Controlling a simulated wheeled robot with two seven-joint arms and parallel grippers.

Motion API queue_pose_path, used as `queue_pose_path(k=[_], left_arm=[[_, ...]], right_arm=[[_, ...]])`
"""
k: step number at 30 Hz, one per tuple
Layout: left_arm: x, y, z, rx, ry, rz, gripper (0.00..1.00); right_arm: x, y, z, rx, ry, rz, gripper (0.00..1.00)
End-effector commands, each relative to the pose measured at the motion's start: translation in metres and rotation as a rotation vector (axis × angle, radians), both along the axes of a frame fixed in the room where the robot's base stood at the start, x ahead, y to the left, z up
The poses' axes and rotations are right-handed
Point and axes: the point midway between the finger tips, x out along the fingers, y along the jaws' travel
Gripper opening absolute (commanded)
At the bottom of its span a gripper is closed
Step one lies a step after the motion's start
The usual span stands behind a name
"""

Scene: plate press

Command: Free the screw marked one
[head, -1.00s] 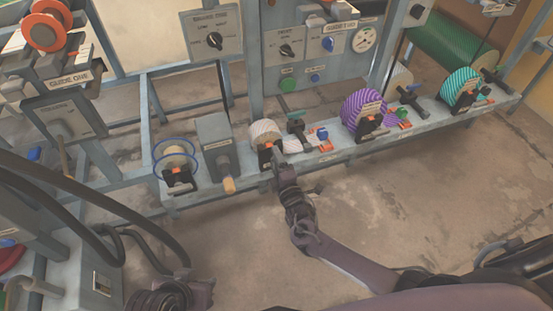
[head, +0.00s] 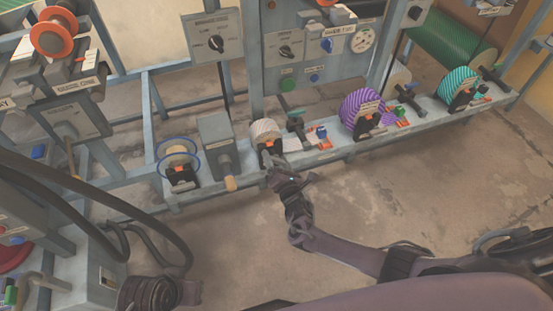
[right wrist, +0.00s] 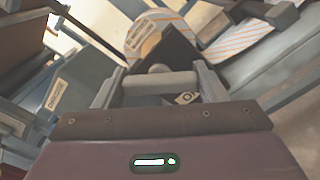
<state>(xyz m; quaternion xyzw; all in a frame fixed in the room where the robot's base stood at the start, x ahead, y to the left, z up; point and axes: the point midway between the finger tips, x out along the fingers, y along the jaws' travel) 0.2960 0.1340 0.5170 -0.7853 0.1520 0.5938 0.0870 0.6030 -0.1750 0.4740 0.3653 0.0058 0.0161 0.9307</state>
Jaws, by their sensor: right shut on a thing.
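My right gripper (head: 270,168) is at the front edge of the low bench, just below the white striped roll (head: 265,131) and its black holder. In the right wrist view its two fingers (right wrist: 158,70) are shut on a grey crossbar handle (right wrist: 160,84), apparently a screw's handle. A rounded grey end shows behind the bar. The black holder (right wrist: 182,58) and the white roll with orange stripes (right wrist: 152,30) lie just beyond. A small tag (right wrist: 187,98) sits by the right finger; I cannot read its mark for certain.
The bench (head: 345,152) also carries a blue-ringed roll (head: 178,160), a grey box (head: 217,145), a purple striped roll (head: 362,112) and a teal striped roll (head: 459,88). Control panels (head: 300,50) stand behind. The floor (head: 400,190) in front is clear.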

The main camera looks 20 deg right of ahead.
Motion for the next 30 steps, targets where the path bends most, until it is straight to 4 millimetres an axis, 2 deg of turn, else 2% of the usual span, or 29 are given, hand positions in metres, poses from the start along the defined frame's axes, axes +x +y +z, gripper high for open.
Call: queue_pose_path(k=[9,24,25,30], left_arm=[[0.0011,0.0038,0.0006,0.012,0.019,0.009,0.36],[-0.0008,0.0032,0.0006,0.011,0.022,0.008,0.36],[-0.001,0.0032,0.0008,0.01,0.022,0.008,0.36],[-0.0016,0.0028,0.0015,0.01,0.021,0.008,0.36]], right_arm=[[-0.0005,0.0009,-0.001,-0.105,-0.001,0.001,0.43],[-0.0007,0.0012,-0.0015,-0.119,0.0,0.002,0.43],[-0.0007,0.0012,-0.0015,-0.119,0.0,0.001,0.68],[-0.0005,0.0009,-0.0011,-0.119,-0.001,0.001,0.87]])
